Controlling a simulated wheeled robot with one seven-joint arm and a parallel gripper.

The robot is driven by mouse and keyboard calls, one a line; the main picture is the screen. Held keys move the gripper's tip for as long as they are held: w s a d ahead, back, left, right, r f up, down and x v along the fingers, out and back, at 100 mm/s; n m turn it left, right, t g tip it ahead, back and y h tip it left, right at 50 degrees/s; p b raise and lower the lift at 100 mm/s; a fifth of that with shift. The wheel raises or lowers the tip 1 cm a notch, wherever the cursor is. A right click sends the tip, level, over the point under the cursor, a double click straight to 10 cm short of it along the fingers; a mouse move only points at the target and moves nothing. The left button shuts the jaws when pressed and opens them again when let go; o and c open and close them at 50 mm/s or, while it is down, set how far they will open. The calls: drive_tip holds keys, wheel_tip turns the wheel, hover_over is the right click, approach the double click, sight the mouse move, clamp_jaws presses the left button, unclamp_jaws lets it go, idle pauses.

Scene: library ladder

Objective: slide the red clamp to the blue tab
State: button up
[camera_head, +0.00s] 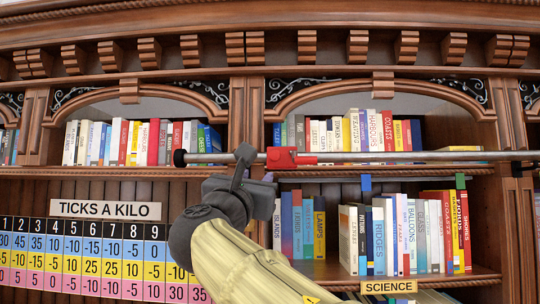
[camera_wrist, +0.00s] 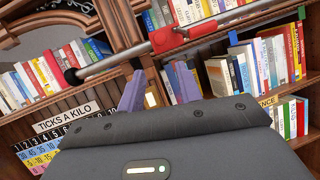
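The red clamp (camera_head: 282,158) sits on a long grey metal rail (camera_head: 420,156) in front of the bookcase, near the rail's left end. It also shows in the wrist view (camera_wrist: 168,40). The blue tab (camera_head: 366,184) hangs just below the rail, right of the clamp, and shows in the wrist view (camera_wrist: 233,38). My gripper (camera_head: 256,168) is just left of and slightly below the clamp. In the wrist view its two fingers (camera_wrist: 160,78) stand apart with nothing between them, below and left of the clamp. I see no grip on the clamp.
A green tab (camera_head: 460,181) stands farther right below the rail. The rail's black end knob (camera_head: 179,158) is at the left. Shelves of books lie behind the rail. A "TICKS A KILO" sign (camera_head: 105,210) and number chart (camera_head: 90,262) are at lower left. The rail right of the clamp looks clear.

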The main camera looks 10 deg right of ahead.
sight(274, 157)
drive_tip(key=p+x, duration=0.8)
drive_tip(key=x, duration=0.6)
drive_tip(key=shift+w+d+r, duration=0.2)
drive_tip(key=shift+w+r, duration=0.05)
drive_tip(key=shift+w+d+p, duration=0.15)
drive_tip(key=shift+w+p, duration=0.2)
drive_tip(key=shift+w, duration=0.1)
drive_tip(key=shift+s, duration=0.15)
drive_tip(key=shift+c, duration=0.2)
drive_tip(key=shift+s, duration=0.1)
drive_tip(key=c, duration=0.3)
clamp_jaws()
